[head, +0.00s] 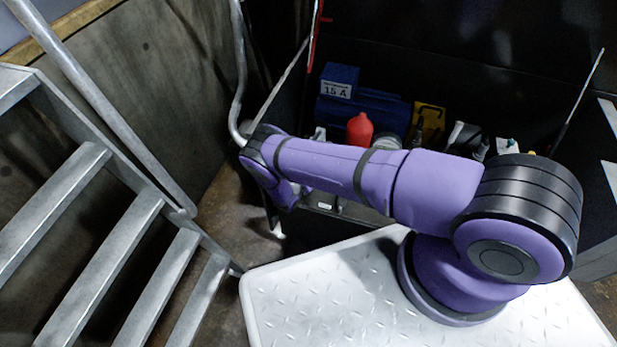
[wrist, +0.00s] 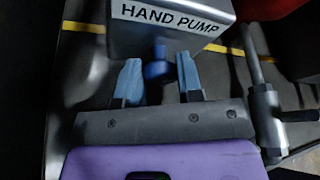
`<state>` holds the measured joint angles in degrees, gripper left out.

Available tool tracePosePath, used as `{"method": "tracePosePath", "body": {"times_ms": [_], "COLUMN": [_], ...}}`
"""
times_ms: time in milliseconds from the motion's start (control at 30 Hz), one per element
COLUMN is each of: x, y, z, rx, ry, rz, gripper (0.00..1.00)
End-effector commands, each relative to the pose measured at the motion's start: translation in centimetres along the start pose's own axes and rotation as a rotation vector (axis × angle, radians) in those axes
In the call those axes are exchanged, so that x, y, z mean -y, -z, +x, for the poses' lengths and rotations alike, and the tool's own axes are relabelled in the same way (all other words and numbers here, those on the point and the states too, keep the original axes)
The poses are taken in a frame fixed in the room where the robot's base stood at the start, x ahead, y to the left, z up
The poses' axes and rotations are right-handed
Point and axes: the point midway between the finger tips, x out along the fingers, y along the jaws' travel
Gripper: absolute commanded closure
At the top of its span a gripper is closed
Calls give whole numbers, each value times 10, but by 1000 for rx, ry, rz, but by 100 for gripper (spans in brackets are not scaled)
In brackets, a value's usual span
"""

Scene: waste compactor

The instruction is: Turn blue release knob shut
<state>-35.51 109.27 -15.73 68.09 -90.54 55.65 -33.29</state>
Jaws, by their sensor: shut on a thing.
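The blue release knob (wrist: 158,67) shows in the wrist view as a small dark blue piece below the grey hand pump block (wrist: 170,28), which is labelled HAND PUMP. My gripper (wrist: 159,76) has its two light blue fingers on either side of the knob and is shut on it. The knob's far side and how far it is turned cannot be made out. In the head view my purple arm hides the knob and the gripper.
In the wrist view a grey metal rod with a crosspiece (wrist: 267,115) stands close to the gripper's right. The head view shows a dark bin holding a blue box (head: 338,82), a red object (head: 359,130) and a yellow piece (head: 428,121). Metal stairs (head: 100,225) stand at the left.

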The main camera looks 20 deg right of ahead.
Motion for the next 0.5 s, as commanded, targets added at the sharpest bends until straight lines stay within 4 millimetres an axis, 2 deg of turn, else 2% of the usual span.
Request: {"method": "tracePosePath", "body": {"times_ms": [467,500], "x": [-1,-1], "y": [-1,-1], "z": [0,0], "rx": [2,2], "ry": [5,5], "rz": [-14,-14], "gripper": [90,57]}}
